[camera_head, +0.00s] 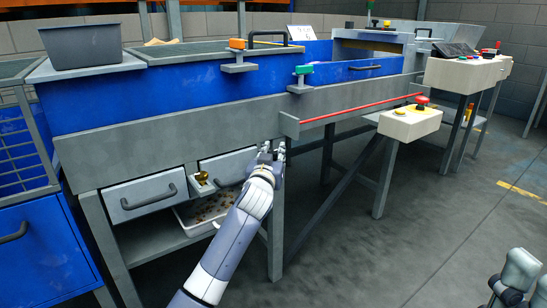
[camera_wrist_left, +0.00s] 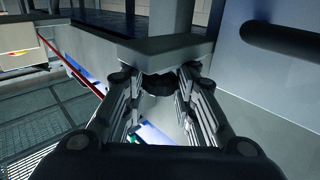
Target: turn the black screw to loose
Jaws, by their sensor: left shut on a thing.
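The black screw (camera_wrist_left: 160,81) shows in the left wrist view as a dark round knob under a grey metal bracket (camera_wrist_left: 165,48). My left gripper (camera_wrist_left: 157,76) has a finger on each side of it and is shut on it. In the head view my left gripper (camera_head: 272,152) is at the front beam of the blue machine, near the left end of the red rail. It hides the screw there. Part of my right gripper (camera_head: 513,280) shows at the lower right, away from the machine; its jaws are unclear.
A red rail (camera_head: 360,109) runs right along the beam. A button box (camera_head: 409,123) stands to the right. The floor at right is mostly clear.

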